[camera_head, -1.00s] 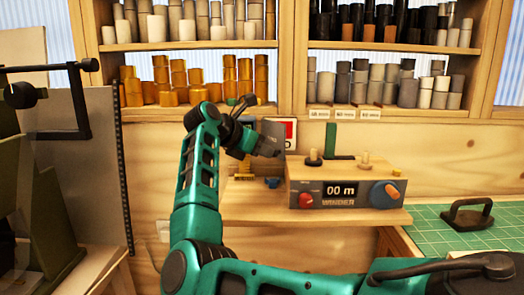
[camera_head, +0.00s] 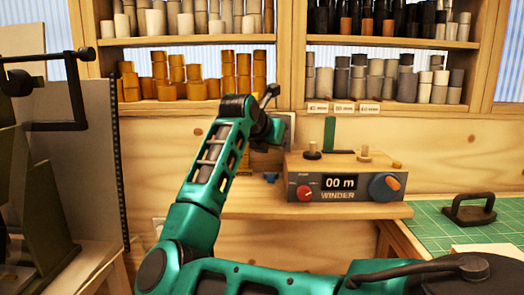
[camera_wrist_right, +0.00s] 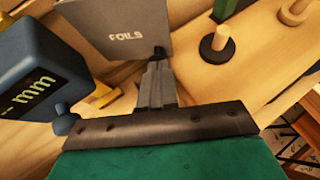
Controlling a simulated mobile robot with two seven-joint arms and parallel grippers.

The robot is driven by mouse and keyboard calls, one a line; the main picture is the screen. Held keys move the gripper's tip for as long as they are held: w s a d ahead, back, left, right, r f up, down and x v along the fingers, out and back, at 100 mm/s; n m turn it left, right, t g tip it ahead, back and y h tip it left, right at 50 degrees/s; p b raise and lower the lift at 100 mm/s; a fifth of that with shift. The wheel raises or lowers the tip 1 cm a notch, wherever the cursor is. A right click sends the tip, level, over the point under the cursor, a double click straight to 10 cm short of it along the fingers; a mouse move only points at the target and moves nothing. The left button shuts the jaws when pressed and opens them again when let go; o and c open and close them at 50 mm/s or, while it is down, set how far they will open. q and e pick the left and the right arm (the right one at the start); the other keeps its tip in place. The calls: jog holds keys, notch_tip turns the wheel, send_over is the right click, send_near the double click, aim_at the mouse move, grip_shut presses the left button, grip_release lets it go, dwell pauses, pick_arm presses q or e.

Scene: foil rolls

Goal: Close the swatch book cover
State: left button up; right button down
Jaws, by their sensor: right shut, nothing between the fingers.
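The swatch book's grey cover (camera_wrist_right: 118,30), marked "FOILS", stands raised at the top of the right wrist view. My right gripper (camera_wrist_right: 159,55) is shut and empty, its dark tips at the cover's lower right corner. I cannot tell whether they touch it. In the head view my right arm comes in from the bottom right and bends up toward the shelf beside the winder. Its wrist hides the fingers and most of the book there. My left gripper is not in view.
The winder (camera_head: 345,180) stands on the shelf, with pegs on top. A blue-grey gauge reading "mm" (camera_wrist_right: 35,75) is close left of the gripper in the wrist view. A green cutting mat (camera_head: 440,225) with a dark handled tool (camera_head: 468,210) lies right. Foil rolls fill the shelves behind.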

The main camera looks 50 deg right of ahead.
jog(key=d+b, duration=0.1)
jog(key=s+d+b, duration=0.1)
jog(key=shift+d+f+n+t, duration=0.2)
jog(key=shift+d+n+t, duration=0.1)
jog(key=shift+s+d+b, duration=0.15)
jog(key=shift+d+b, duration=0.2)
jog(key=shift+d, duration=0.3)
jog(key=shift+s+d+r+b, duration=0.15)
jog(key=shift+d+b, duration=0.2)
jog(key=shift+d, duration=0.35)
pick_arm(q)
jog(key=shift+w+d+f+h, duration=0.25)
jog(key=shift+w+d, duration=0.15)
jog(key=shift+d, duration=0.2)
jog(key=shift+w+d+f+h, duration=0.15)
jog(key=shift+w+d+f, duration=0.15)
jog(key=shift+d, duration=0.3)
pick_arm(e)
jog(key=shift+d, duration=0.3)
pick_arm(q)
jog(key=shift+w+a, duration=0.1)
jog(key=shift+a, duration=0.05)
pick_arm(e)
jog(key=shift+w, duration=0.2)
